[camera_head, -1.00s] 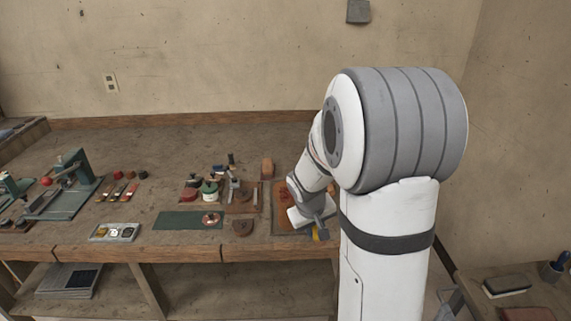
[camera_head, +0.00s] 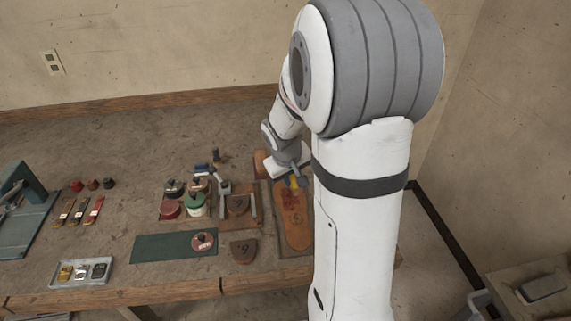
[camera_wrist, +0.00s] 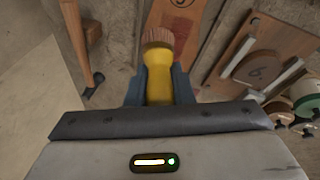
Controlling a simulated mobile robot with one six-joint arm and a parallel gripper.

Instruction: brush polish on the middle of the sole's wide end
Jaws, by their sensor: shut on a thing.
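My gripper (camera_wrist: 158,88) is shut on the yellow handle of a brush (camera_wrist: 160,75), whose brown bristles point away from the jaws. In the head view my gripper (camera_head: 292,177) is over the far end of the tan sole (camera_head: 294,228), with the yellow brush (camera_head: 293,183) just below it. A reddish patch shows on the sole close to the brush. A round mark is near the sole's other end. The sole (camera_wrist: 176,18) also shows beyond the bristles in the wrist view. I cannot tell whether the bristles touch it.
Left of the sole is a board (camera_head: 252,212) with a numbered heel piece (camera_head: 238,205); another heel piece (camera_head: 243,251) lies in front. Jars, including a green one (camera_head: 196,206), stand farther left. A brown block (camera_head: 261,163) is behind. A green mat (camera_head: 160,247) and grey tray (camera_head: 82,271) lie at front left.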

